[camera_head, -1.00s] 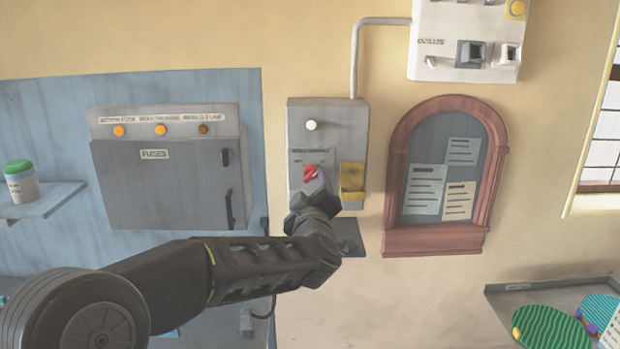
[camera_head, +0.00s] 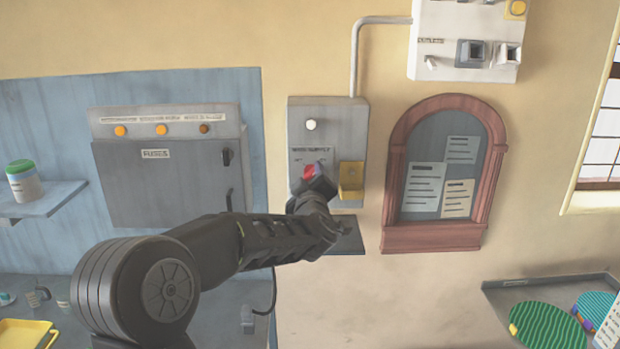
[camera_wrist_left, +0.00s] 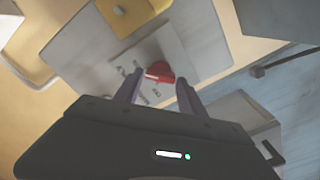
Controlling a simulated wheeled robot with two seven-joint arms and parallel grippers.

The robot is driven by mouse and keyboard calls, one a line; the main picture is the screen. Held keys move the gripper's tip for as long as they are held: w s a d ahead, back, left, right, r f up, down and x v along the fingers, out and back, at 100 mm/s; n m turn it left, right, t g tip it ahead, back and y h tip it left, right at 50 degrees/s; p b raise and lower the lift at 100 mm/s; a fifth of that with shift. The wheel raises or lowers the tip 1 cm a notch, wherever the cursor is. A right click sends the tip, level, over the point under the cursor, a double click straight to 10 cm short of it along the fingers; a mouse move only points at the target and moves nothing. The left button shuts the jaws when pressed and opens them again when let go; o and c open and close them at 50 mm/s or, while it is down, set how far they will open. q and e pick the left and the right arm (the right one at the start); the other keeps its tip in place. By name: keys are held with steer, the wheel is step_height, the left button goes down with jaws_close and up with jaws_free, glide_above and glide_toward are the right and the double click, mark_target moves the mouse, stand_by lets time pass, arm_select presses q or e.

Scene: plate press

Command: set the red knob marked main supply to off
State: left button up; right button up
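The red knob (camera_head: 308,172) sits on the front of a grey wall box (camera_head: 330,117), below a label that seems to read main supply. In the left wrist view the red knob (camera_wrist_left: 161,73) has a pale mark on it and sits on a light plate with small lettering. I cannot read which setting it points to. My left gripper (camera_head: 315,182) is at the knob and partly hides it. In the left wrist view its two fingers (camera_wrist_left: 159,84) stand apart on either side of the knob, with visible gaps. My right gripper is not in view.
A yellow block (camera_head: 351,180) sits on the same box just right of the knob, close to my gripper. A small dark shelf (camera_head: 348,240) is below. The fuse cabinet (camera_head: 165,185) is left, and an arched notice board (camera_head: 398,190) is right.

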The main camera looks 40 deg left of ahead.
arm_select(q)
jaws_close()
stand_by(0.3)
steer(key=n+b, duration=0.2)
steer(key=b, duration=0.1)
steer(key=shift+f, duration=0.25)
steer(key=n+b, duration=0.6)
steer(key=b, duration=0.1)
steer(key=shift+f, duration=0.15)
steer(key=n+b, duration=0.4)
steer(key=n, duration=0.1)
steer(key=shift+f, duration=0.1)
steer(key=n+b, duration=0.3)
steer(key=n, duration=0.2)
steer(key=shift+b, duration=0.3)
